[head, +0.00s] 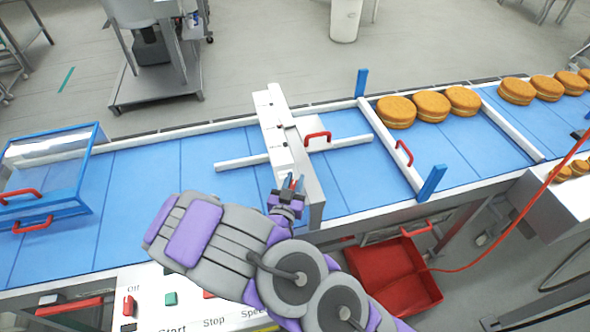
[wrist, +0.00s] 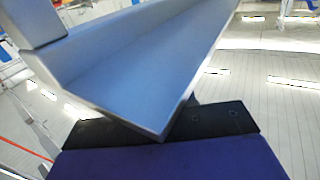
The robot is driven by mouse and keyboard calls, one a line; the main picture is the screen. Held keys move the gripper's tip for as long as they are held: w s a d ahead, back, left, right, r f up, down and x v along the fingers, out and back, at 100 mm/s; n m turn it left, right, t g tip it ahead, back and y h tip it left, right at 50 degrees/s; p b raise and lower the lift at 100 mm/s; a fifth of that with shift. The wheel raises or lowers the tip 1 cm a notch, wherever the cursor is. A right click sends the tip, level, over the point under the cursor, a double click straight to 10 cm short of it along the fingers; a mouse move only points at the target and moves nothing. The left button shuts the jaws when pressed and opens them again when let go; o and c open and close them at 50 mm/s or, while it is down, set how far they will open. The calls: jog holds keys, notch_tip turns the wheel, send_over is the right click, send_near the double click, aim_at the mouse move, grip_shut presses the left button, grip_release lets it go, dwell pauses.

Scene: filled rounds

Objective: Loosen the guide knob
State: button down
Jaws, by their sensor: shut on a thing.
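A white guide housing (head: 270,125) with a grey side plate (head: 305,165) stands across the blue conveyor belt. My gripper (head: 290,183) is at the near end of this housing, beside the plate, and is shut on a small part there. That part appears to be the guide knob, but the jaws hide it and I cannot make out its shape. In the wrist view a large grey-blue plate (wrist: 140,75) fills the upper left. A dark part of my gripper (wrist: 210,122) shows under its lower corner.
White rails cross the belt, with red handles (head: 317,137) and blue posts (head: 432,183). Several round golden cakes (head: 431,105) sit to the right. A clear blue-framed cover (head: 50,175) stands left. A red bin (head: 395,275) is below the near edge, beside a control panel (head: 180,310).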

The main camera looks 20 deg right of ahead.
jog(key=p, duration=0.1)
jog(key=n+t+y+p, duration=0.1)
jog(key=p, duration=0.1)
jog(key=shift+a+r+y+p, duration=0.1)
jog(key=shift+r+y+p, duration=0.2)
jog(key=n+y+p, duration=0.1)
jog(key=y+p, duration=0.1)
jog(key=n+t+y+p, duration=0.1)
jog(key=p, duration=0.2)
jog(key=shift+w+a+n+y, duration=0.15)
jog(key=shift+n+y, duration=0.25)
jog(key=shift+a+f+n+t+y+p, duration=0.1)
jog(key=shift+n+t+y+p, duration=0.05)
jog(key=shift+n+y+p, duration=0.6)
jog(key=shift+a+f+n+t+y+p, duration=0.15)
jog(key=shift+n+y+p, duration=0.3)
jog(key=shift+y, duration=0.9)
jog(key=c, duration=1)
grip_release()
jog(key=shift+w, duration=0.15)
jog(key=shift+a, duration=0.1)
